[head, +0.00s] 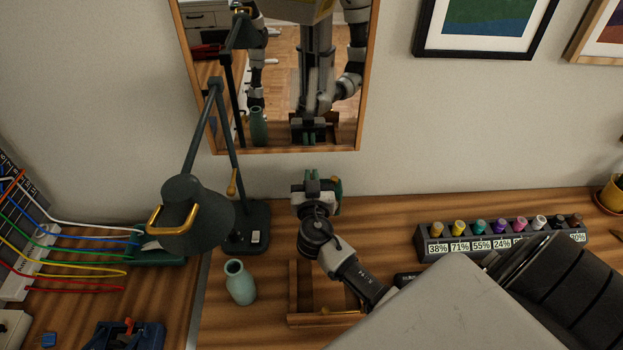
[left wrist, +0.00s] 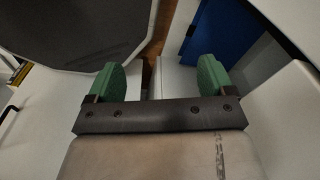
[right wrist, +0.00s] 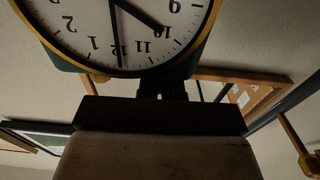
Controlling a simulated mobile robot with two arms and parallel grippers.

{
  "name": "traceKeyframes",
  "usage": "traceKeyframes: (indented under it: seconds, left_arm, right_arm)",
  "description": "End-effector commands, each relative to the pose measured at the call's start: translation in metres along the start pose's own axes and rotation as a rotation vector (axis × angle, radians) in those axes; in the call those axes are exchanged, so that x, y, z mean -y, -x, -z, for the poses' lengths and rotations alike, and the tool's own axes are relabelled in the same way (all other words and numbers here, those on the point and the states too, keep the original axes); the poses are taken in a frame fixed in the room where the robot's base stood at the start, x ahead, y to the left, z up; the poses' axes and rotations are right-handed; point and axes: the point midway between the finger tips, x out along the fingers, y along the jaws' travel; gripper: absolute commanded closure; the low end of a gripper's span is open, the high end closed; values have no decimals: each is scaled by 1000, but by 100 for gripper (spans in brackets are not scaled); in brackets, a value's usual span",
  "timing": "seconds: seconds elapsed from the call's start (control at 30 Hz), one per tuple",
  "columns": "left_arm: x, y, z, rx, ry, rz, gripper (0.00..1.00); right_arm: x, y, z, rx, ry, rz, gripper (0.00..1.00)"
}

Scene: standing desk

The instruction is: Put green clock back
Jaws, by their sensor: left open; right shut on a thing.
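The green clock (right wrist: 130,25) fills the top of the right wrist view, with a white face, black numerals and a gold rim. Its face appears upside down there. My right gripper (head: 316,186) is shut on the clock, near the wall below the mirror. In the head view only a small green and gold part of the clock (head: 337,188) shows; my gripper hides the rest. My left gripper (left wrist: 158,80) is open and empty in the left wrist view, its green fingertips apart; it is outside the head view.
A dark desk lamp (head: 190,215) and a teal vase (head: 240,283) stand left of my right arm. A wooden tray (head: 293,290) lies beneath that arm. A rack of colored bottles (head: 437,240) is to the right. A mirror (head: 290,152) hangs on the wall.

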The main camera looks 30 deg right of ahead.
Motion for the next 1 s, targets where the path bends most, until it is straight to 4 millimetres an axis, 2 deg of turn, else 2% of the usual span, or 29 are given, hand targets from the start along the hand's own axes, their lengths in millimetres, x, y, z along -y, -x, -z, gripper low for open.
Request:
traceKeyframes:
  seconds: [0.1,0.5,1.0]
  left_arm:
    - [1,0,5,-9,0,1,17]
    - [-1,-8,-10,14,3,-1,17]
    - [-1,-20,-11,14,3,0,17]
  right_arm:
    - [0,0,-1,-3,-1,0,100]
    - [0,0,-7,-3,-1,0,100]
    - [0,0,-13,-3,-1,0,100]
